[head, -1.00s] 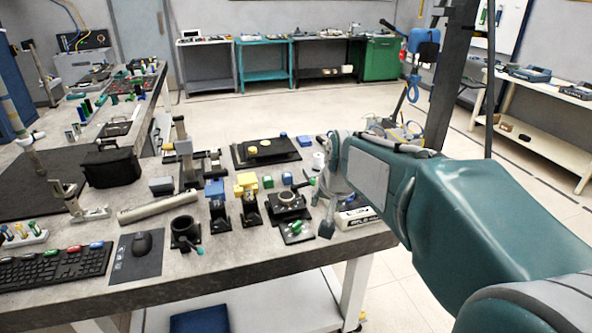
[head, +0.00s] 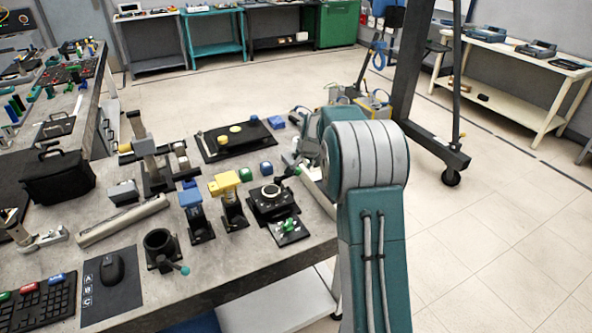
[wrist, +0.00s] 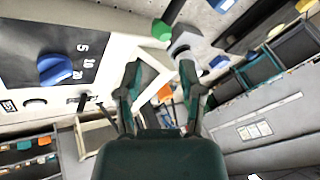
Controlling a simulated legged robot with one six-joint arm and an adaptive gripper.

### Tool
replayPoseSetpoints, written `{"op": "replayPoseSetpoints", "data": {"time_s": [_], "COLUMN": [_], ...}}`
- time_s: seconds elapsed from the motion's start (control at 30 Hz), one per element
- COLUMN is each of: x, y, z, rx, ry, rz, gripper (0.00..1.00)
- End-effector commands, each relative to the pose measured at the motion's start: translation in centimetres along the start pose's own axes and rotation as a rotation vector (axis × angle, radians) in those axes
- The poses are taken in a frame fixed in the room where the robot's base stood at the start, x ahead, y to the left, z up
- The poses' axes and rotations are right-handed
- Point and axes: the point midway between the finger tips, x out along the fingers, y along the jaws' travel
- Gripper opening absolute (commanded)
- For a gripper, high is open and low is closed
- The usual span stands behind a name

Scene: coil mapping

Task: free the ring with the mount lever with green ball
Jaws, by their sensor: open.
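My gripper (wrist: 160,76) is open and empty in the wrist view, its two dark green fingers apart. In the head view, a silver ring (head: 270,190) sits on a black mount (head: 272,207) near the bench's right edge. A black cup-shaped holder (head: 160,246) to its left has a lever ending in a teal-green ball (head: 184,270).
A plate with a green part (head: 289,226) lies in front of the ring mount. Yellow (head: 224,183) and blue (head: 190,197) topped stands are left of it. A black board (head: 236,139) lies behind. A blue dial knob (wrist: 60,69) is left in the wrist view.

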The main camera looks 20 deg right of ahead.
Motion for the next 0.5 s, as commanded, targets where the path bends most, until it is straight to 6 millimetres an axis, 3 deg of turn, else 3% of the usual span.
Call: {"op": "replayPoseSetpoints", "data": {"time_s": [0.3,0.5], "x": [6.0,8.2], "y": [0.0,-0.1], "z": [0.2,0.2], "rx": [-0.002,-0.002], "ry": [-0.002,-0.001], "rz": [0.002,0.001], "gripper": [0.49,0.49]}}
